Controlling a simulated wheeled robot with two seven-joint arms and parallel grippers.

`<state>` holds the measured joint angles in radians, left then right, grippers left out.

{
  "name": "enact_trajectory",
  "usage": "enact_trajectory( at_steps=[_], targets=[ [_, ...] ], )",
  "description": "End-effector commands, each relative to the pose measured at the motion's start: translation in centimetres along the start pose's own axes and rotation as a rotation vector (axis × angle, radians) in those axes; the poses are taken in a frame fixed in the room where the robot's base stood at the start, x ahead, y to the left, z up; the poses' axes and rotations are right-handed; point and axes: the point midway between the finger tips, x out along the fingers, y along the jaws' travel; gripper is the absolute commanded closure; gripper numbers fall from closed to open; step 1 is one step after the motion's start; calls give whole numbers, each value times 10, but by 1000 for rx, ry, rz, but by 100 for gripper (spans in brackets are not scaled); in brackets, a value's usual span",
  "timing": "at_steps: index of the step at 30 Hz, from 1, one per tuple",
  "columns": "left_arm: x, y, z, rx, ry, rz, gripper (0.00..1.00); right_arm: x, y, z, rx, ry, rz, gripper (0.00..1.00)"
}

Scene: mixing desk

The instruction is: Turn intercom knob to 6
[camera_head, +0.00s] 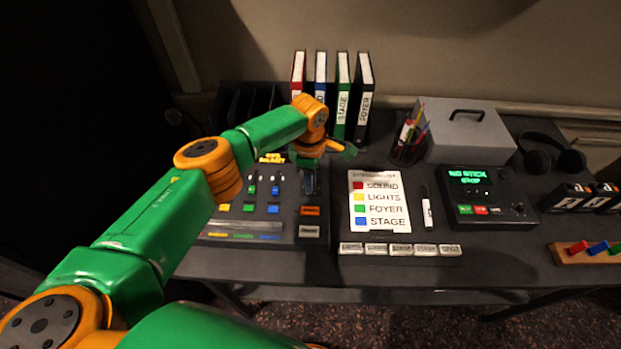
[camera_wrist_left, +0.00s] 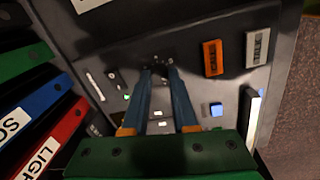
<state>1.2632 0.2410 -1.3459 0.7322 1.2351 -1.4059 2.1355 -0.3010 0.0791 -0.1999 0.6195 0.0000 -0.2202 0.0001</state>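The intercom knob is a small dark round shape (camera_wrist_left: 158,71) on the grey mixing desk (camera_wrist_left: 205,20), seen in the left wrist view with pale scale marks around it. My left gripper (camera_wrist_left: 159,76) points down at the desk, its two blue-grey fingers apart with their tips on either side of the knob. I cannot tell whether the fingers touch it. In the head view my left gripper (camera_head: 309,186) is over the upper right of the desk (camera_head: 290,205) and hides the knob. The knob's pointer and numbers are not readable. My right gripper is not in view.
Orange and grey buttons (camera_head: 310,211) lie just in front of the gripper. Upright binders (camera_head: 342,95) stand behind the desk. A label card (camera_head: 379,200), a marker (camera_head: 427,207), a box with a green display (camera_head: 487,197) and a pen holder (camera_head: 408,147) are to the right.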

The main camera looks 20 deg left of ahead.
Motion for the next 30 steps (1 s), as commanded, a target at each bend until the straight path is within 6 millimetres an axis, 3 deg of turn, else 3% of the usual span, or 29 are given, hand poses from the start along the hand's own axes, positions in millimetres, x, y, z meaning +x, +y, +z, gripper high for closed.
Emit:
enact_trajectory(
  at_steps=[14, 22, 30],
  targets=[
    [-2, -2, 0, 53, -4, -8, 100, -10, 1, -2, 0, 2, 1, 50],
    [-2, -3, 1, 246, -16, -11, 100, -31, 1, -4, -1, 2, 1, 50],
    [1, -2, 0, 503, -27, -8, 100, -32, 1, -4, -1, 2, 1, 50]
  ],
)
